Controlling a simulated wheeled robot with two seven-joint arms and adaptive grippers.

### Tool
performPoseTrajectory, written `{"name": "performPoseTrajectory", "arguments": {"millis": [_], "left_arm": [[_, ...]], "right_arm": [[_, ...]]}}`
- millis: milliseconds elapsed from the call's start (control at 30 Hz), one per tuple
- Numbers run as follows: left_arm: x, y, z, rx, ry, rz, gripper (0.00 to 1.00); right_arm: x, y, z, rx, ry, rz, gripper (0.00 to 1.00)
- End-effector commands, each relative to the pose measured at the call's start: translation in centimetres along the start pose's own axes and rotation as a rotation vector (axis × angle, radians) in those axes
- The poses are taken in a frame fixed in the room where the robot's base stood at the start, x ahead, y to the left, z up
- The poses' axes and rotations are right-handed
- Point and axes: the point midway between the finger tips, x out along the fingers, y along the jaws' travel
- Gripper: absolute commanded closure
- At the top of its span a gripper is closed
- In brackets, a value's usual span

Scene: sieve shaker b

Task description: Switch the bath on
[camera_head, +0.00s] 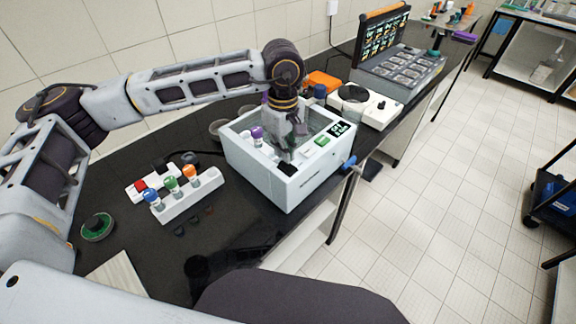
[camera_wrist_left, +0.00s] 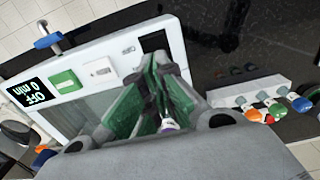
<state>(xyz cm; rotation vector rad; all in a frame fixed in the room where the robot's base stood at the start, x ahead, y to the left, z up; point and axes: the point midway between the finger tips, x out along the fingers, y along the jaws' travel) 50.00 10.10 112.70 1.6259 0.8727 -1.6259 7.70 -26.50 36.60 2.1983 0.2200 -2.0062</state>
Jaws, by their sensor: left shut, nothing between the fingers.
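The bath (camera_head: 290,190) is a white box on the black bench in the head view. Its display (camera_wrist_left: 28,92) reads OFF and 0 min in the left wrist view. Along the same panel are a green button (camera_wrist_left: 65,80), a small pale switch (camera_wrist_left: 100,71) and a black square (camera_wrist_left: 153,41). My left gripper (camera_head: 286,149) is shut and empty, pointing down over the panel end near the black square. In the wrist view its fingers (camera_wrist_left: 160,72) are close to the black square; I cannot tell whether they touch it. My right gripper is not in view.
A purple-capped tube (camera_head: 257,134) stands in the bath. A white rack (camera_head: 188,204) with blue-, green- and orange-capped tubes stands left of it. A white device with a round plate (camera_head: 372,108) stands beyond it to the right. A blue tap (camera_head: 349,163) sticks out from the bath's side.

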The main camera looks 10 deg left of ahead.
Motion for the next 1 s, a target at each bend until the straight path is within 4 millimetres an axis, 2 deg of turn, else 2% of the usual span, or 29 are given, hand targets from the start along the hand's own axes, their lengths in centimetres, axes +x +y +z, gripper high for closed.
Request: {"name": "performPoseTrajectory", "arguments": {"millis": [1000], "left_arm": [[0.99,0.0,0.01,0.0,0.0,0.0,1.0]], "right_arm": [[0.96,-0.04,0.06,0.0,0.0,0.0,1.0]]}}
